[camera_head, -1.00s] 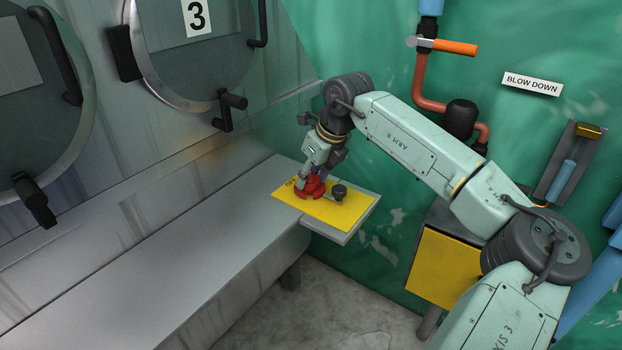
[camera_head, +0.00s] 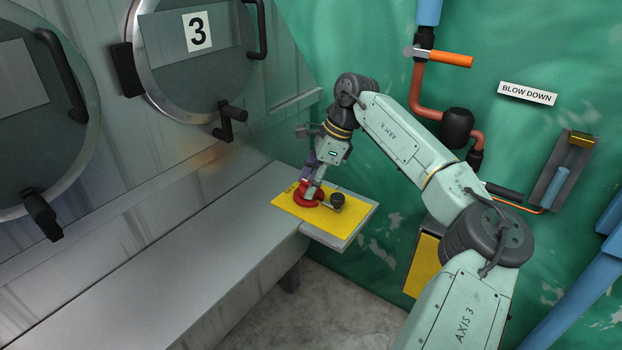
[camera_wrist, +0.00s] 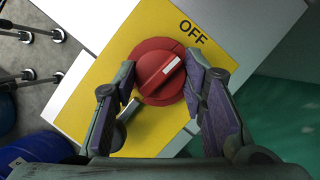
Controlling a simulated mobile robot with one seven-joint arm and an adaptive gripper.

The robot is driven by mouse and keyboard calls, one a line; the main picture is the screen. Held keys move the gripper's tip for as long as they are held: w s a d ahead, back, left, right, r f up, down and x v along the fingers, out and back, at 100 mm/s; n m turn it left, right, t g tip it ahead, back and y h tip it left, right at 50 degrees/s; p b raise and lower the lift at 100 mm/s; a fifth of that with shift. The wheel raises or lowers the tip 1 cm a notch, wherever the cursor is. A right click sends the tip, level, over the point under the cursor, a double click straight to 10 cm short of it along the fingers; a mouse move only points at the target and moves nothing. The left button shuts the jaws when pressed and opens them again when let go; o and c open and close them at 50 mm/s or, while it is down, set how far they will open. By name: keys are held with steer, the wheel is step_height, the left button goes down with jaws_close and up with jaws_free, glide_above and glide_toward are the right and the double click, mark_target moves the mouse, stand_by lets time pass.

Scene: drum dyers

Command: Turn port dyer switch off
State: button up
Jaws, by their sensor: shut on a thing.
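The red round switch knob (camera_head: 307,196) sits on a yellow plate (camera_head: 291,205) on the small shelf at the end of the bench. In the wrist view the red knob (camera_wrist: 150,55) has a raised ridge with a white mark that slants up and right, roughly toward the word OFF (camera_wrist: 193,32) printed on the yellow plate. My gripper (camera_head: 313,188) is over the knob from above. In the wrist view my gripper (camera_wrist: 160,68) has one finger on each side of the knob and is shut on it. The fingers hide parts of the knob's sides.
A dark round-topped lever (camera_head: 337,201) stands beside the knob on the right. Grey dryer doors, one marked 3 (camera_head: 197,31), line the wall on the left. The grey bench (camera_head: 200,235) is clear. Pipes with an orange-handled valve (camera_head: 450,58) run along the green wall.

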steer(key=shift+n, duration=0.6)
steer(key=o, duration=1.2)
steer(key=shift+c, duration=0.2)
steer(key=v, duration=1.2)
steer(key=shift+w, duration=0.2)
steer(key=shift+a, duration=0.1)
